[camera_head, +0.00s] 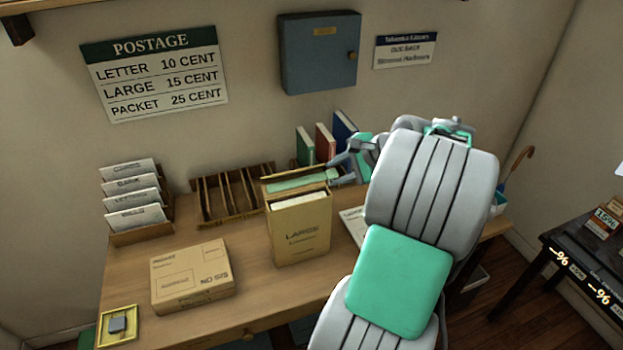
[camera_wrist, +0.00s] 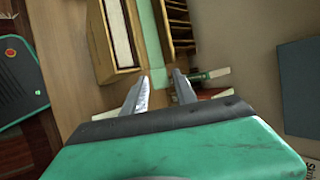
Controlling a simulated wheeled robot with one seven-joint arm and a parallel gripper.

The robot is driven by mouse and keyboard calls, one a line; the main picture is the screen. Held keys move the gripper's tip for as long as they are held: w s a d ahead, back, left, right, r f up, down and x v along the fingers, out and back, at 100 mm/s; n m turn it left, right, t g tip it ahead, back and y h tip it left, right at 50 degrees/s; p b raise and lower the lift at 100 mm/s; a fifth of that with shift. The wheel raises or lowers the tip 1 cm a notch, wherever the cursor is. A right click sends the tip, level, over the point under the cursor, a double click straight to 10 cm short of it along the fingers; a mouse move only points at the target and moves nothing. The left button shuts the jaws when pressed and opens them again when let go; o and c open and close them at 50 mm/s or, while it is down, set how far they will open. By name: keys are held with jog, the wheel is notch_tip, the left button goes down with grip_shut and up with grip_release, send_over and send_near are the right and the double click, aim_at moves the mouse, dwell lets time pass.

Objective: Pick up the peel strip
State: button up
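The pale green peel strip (camera_head: 298,183) lies along the raised back flap of the tan packet marked LARGE (camera_head: 302,232), which stands upright on the desk. In the wrist view the strip (camera_wrist: 150,35) runs down from the top edge, beside the packet (camera_wrist: 120,35), towards my fingers. My gripper (camera_wrist: 161,76) is open, its two metal fingers apart, with the strip's near end seen between them. I cannot tell whether either finger touches it. In the head view my gripper (camera_head: 340,161) is at the packet's right end, partly hidden by my arm.
A wooden slotted rack (camera_head: 228,197) stands behind the packet, with upright books (camera_head: 325,143) to its right. A letter holder (camera_head: 135,205) and a brown parcel (camera_head: 192,277) are at the left. The desk (camera_head: 250,290) is bare in front of the packet.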

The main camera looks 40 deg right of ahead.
grip_shut()
jog(key=shift+r, duration=0.1)
jog(key=shift+r, duration=0.35)
jog(key=s+a+r+p, duration=0.3)
jog(key=s+r, duration=0.3)
jog(key=r, duration=0.3)
jog(key=s+a+r+p, duration=0.3)
jog(key=s+r+p, duration=0.3)
jog(key=r, duration=0.3)
jog(key=shift+s, duration=0.3)
dwell(0.4)
dwell(0.3)
